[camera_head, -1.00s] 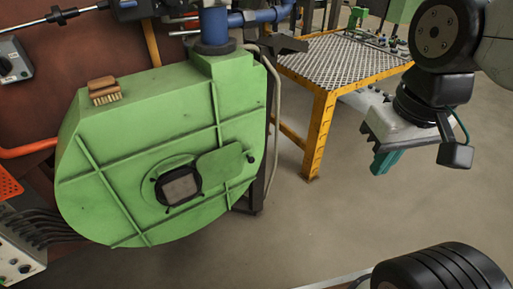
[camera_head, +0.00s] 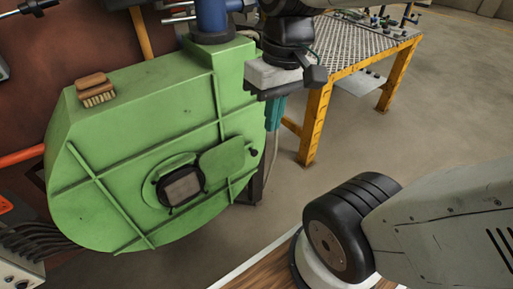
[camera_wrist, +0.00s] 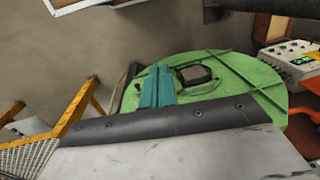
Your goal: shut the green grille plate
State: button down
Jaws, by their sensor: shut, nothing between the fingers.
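The green grille plate (camera_head: 224,158) is a flat rounded plate on the front of the large green housing (camera_head: 130,135). It sits to the right of a dark-framed square window (camera_head: 181,186), which is uncovered. A small dark knob (camera_head: 253,152) is at the plate's right end. My gripper (camera_head: 275,114) has teal fingers, shut and empty, pointing down near the housing's right edge, up and right of the plate. In the wrist view the fingers (camera_wrist: 157,88) overlap the housing and hide part of the plate area; the window (camera_wrist: 195,74) shows beside them.
A wooden brush (camera_head: 96,90) lies on top of the housing. A blue pipe (camera_head: 211,18) rises from it. A yellow-framed table (camera_head: 318,110) stands behind right. Control boxes and cables (camera_head: 38,238) are at left. Open floor lies to the right.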

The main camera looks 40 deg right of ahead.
jog(key=w+d+f+m+y, duration=0.1)
jog(key=w+d+f+y, duration=0.45)
jog(key=w, duration=0.25)
jog(key=w+d+f+m+y, duration=0.1)
jog(key=w+d+f+y, duration=0.35)
jog(key=w+f, duration=0.3)
jog(key=w+d+f+m+t, duration=0.1)
jog(key=d+f+m+t, duration=0.1)
jog(key=d+f+t, duration=0.6)
jog(key=d+f+m+t, duration=0.3)
jog(key=d+f, duration=0.7)
jog(key=f, duration=0.4)
send_near(252, 149)
jog(key=shift+w+a+f, duration=0.3)
jog(key=shift+w+a, duration=0.15)
jog(key=shift+w, duration=0.2)
jog(key=shift+w+a+f, duration=0.3)
jog(key=shift+w+a, duration=0.15)
jog(key=shift+w, duration=0.2)
jog(key=shift+w+a+f, duration=0.3)
jog(key=shift+w+a, duration=0.15)
jog(key=shift+w, duration=0.2)
jog(key=shift+a, duration=0.1)
